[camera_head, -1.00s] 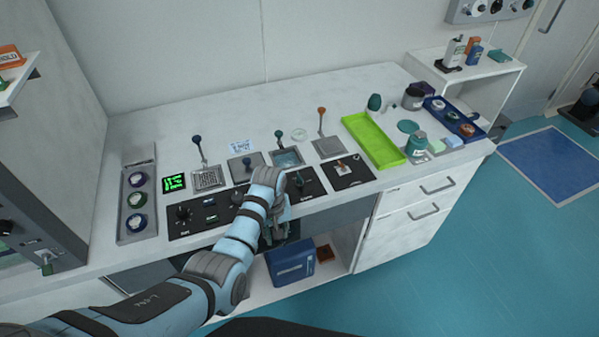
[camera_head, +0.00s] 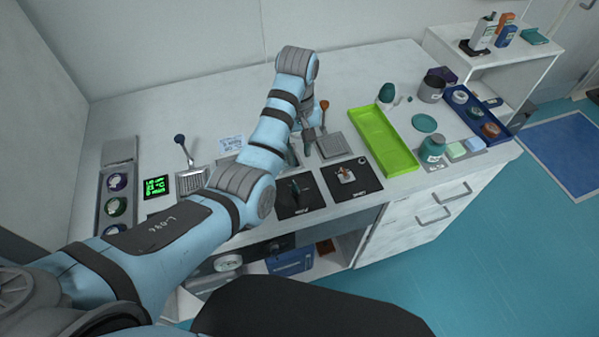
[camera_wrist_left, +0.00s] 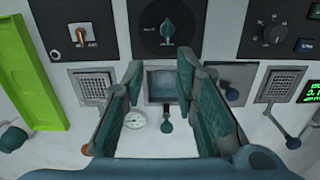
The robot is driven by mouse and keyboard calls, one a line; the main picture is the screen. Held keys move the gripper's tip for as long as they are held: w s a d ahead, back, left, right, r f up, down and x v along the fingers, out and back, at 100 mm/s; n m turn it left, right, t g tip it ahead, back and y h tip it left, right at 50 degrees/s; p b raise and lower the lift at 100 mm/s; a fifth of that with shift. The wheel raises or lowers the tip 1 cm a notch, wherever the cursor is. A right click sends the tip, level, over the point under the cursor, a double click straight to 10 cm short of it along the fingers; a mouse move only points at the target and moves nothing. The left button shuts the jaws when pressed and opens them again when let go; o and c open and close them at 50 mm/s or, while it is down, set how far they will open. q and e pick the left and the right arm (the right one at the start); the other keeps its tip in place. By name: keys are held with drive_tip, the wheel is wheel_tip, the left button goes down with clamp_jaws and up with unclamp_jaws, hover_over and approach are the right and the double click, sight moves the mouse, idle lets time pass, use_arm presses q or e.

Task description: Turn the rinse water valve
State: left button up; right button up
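A teal turn-knob (camera_wrist_left: 168,30) stands on a black panel in the left wrist view; it also shows in the head view (camera_head: 296,187). Beyond it in the wrist view is a square basin (camera_wrist_left: 160,83) with a dark-tipped lever (camera_wrist_left: 167,126) behind it. I cannot read which of these is labelled rinse water. My left gripper (camera_wrist_left: 160,72) is open and empty, its fingers apart on either side of the basin and lever in that view. In the head view the left gripper (camera_head: 315,134) hangs over the bench beside the orange-tipped lever (camera_head: 324,104). My right gripper is not in view.
A blue-tipped lever (camera_head: 180,140) stands at left, near a green-lit display (camera_head: 159,187). A lime tray (camera_head: 385,148), a teal jar (camera_head: 432,150) and a blue tray (camera_head: 496,134) are at right. A round gauge (camera_wrist_left: 135,121) lies close to the left finger.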

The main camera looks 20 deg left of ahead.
use_arm(q)
drive_tip(key=b, duration=0.1)
hover_over(295, 186)
wheel_tip(295, 186, down, 7)
drive_tip(key=f, duration=0.2)
drive_tip(key=f+b, duration=0.1)
drive_tip(key=shift+s+a+f, duration=0.1)
drive_tip(key=shift+s+f, duration=0.1)
drive_tip(key=shift+f, duration=0.15)
drive_tip(key=shift+w+f, duration=0.3)
drive_tip(key=shift+f, duration=0.2)
drive_tip(key=shift+w+f, duration=0.25)
drive_tip(key=shift+f, duration=0.25)
drive_tip(key=shift+s+r, duration=0.2)
drive_tip(key=shift+s, duration=0.05)
drive_tip(key=shift+c, duration=0.6)
drive_tip(key=shift+s, duration=0.1)
drive_tip(key=c, duration=0.3)
clamp_jaws()
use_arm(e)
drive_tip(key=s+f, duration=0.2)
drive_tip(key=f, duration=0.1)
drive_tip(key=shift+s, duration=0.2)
